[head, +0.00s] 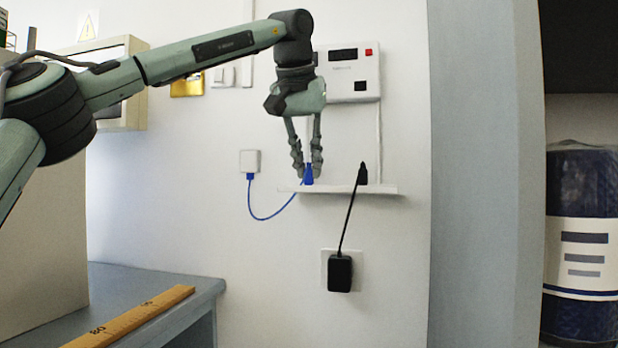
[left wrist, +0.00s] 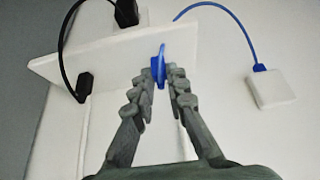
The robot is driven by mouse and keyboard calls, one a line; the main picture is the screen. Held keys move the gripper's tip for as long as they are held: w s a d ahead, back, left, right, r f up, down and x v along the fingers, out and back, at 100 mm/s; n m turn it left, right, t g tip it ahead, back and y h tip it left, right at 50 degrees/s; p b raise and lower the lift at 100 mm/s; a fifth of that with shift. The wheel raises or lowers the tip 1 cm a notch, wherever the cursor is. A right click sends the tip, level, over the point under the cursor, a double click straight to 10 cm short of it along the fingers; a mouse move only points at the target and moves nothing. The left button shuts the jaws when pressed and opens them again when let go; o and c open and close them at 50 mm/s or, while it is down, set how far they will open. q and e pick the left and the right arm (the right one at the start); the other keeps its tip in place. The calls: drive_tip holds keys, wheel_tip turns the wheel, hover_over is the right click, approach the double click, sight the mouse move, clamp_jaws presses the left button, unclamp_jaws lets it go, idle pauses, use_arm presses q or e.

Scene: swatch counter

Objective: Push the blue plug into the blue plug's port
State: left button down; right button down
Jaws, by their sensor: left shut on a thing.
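The blue plug (head: 308,174) is between the fingertips of my left gripper (head: 307,168), just over the left part of a small white wall shelf (head: 345,190). In the left wrist view the blue plug (left wrist: 161,66) is pinched between the fingers of my left gripper (left wrist: 163,85). I cannot tell whether the plug touches the shelf. Its blue cable (head: 265,217) loops down and left to a white wall box (head: 250,161). I cannot make out the blue plug's port. My right gripper is not in view.
A black plug (head: 362,174) stands on the shelf's right part, with a black cable to a black adapter (head: 340,273) in the wall socket. A white device (head: 351,74) with a dark display and red button hangs above. A ruler (head: 130,318) lies on the counter at lower left.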

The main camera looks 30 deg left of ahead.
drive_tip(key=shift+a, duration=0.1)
